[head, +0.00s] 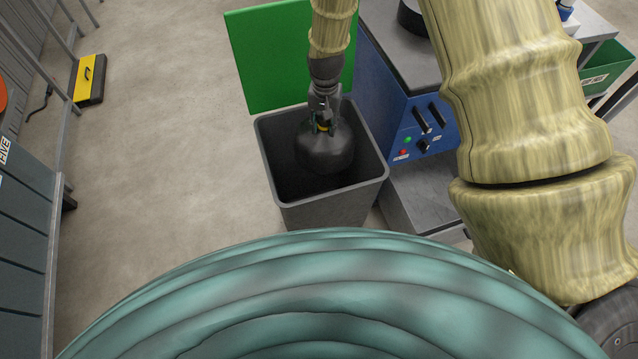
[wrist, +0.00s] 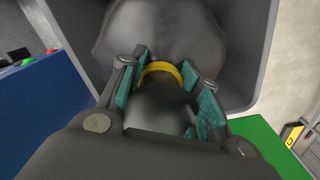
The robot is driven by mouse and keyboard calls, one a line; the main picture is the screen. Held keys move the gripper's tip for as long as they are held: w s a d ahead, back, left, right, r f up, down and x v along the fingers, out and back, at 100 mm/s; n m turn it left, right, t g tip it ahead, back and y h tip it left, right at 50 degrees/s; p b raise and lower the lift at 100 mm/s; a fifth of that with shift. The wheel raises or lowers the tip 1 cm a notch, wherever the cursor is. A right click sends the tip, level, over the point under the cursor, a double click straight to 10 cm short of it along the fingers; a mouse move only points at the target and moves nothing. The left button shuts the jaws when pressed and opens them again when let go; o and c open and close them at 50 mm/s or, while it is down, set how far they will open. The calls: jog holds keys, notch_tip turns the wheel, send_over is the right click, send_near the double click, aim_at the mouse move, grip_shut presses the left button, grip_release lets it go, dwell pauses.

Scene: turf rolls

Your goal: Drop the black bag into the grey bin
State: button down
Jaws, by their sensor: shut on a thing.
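The black bag (head: 326,152) hangs from my gripper (head: 324,124) over the open mouth of the grey bin (head: 328,211). The gripper points down and is shut on the bag's neck, at a yellow band (wrist: 161,73). In the wrist view the teal finger pads of my gripper (wrist: 168,88) lie on both sides of that band, and the black bag (wrist: 160,32) bulges beyond them. The bin's rim (wrist: 262,55) shows beside the bag there. The bag looks within the rim's outline. Its exact height against the rim and the bin's floor under it are hidden.
A green panel (head: 282,62) stands behind the bin. A blue machine (head: 408,118) with knobs and buttons stands close at the bin's right. A yellow and black case (head: 89,80) lies on the floor at upper left. The floor left of the bin is clear.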

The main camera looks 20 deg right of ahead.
jog(key=c, duration=0.9)
grip_release()
jog(key=shift+r, duration=0.1)
jog(key=shift+c, duration=0.2)
notch_tip(320, 180, up, 12)
jog(key=shift+f, duration=0.1)
